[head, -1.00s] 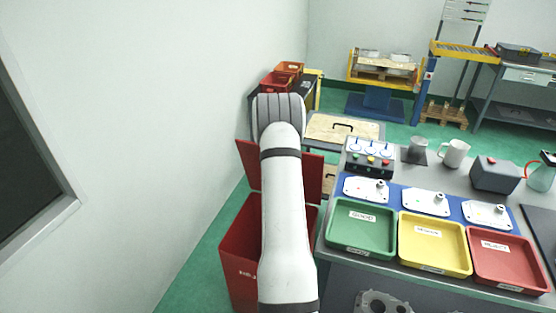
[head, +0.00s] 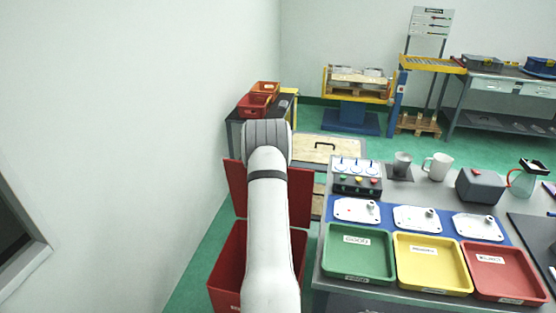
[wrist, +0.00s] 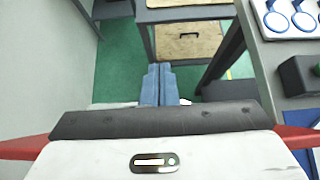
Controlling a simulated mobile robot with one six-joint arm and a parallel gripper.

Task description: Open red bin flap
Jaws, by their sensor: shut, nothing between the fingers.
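The red bin (head: 226,268) stands on the floor between the wall and the workbench in the head view. Its red flap (head: 236,186) stands raised at the bin's far side, and the bin's top looks open. My arm crosses in front of both and hides their middle. My gripper is hidden in the head view. In the wrist view my gripper (wrist: 158,72) is shut, its two blue-grey fingers together and empty, over the green floor. Red parts of the flap (wrist: 22,147) show at both sides of my gripper's body; contact cannot be told.
The workbench at the right carries a green tray (head: 358,276), a yellow tray (head: 432,287) and a red tray (head: 505,298). A wooden board with a handle (head: 320,152) lies beyond the bin. The wall is close on the left.

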